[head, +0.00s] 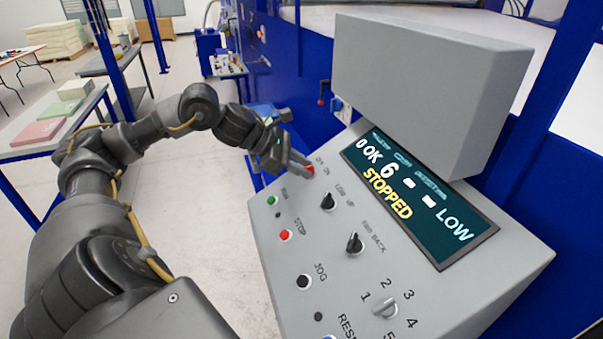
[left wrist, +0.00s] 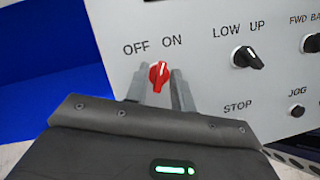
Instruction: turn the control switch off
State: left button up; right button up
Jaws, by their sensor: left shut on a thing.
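The control switch (left wrist: 158,75) is a red knob under the "OFF ON" label on the grey control panel (head: 262,225). In the left wrist view its pointer is near upright, leaning slightly toward ON. In the head view the red knob (head: 310,171) shows at the upper left of the panel, partly hidden by the fingers. My left gripper (head: 300,165) is at the knob, with one finger on each side, shut on it; it also shows in the left wrist view (left wrist: 157,88). My right gripper is not in view.
The panel's display (head: 420,200) reads "STOPPED". Close by are the black LOW/UP knob (head: 328,202), the FWD/BACK knob (head: 355,243), a green button (head: 271,200) and the red STOP button (head: 286,235). A table with foam sheets (head: 48,131) stands at left.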

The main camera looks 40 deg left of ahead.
pick_arm(q)
jog(key=n+t+y+b, duration=0.1)
jog(key=n, duration=0.5)
jog(key=shift+d+r+y, duration=0.1)
jog(key=shift+r+y, duration=0.05)
jog(key=shift+y, duration=0.25)
jog(key=n+t+y+p, duration=0.1)
jog(key=n+p, duration=0.1)
jog(key=n, duration=0.2)
jog(key=shift+r, duration=0.2)
jog(key=n+y+p, duration=0.1)
jog(key=n+p, duration=0.1)
jog(key=p, duration=0.1)
jog(key=shift+d+n, duration=0.1)
jog(key=shift+n, duration=0.3)
jog(key=shift+f+n+y+p, duration=0.15)
jog(key=shift+n+y+p, duration=0.15)
jog(key=shift+n+p, duration=0.25)
jog(key=o, duration=0.6)
jog(key=shift+o, duration=0.2)
jog(key=shift+f, duration=0.1)
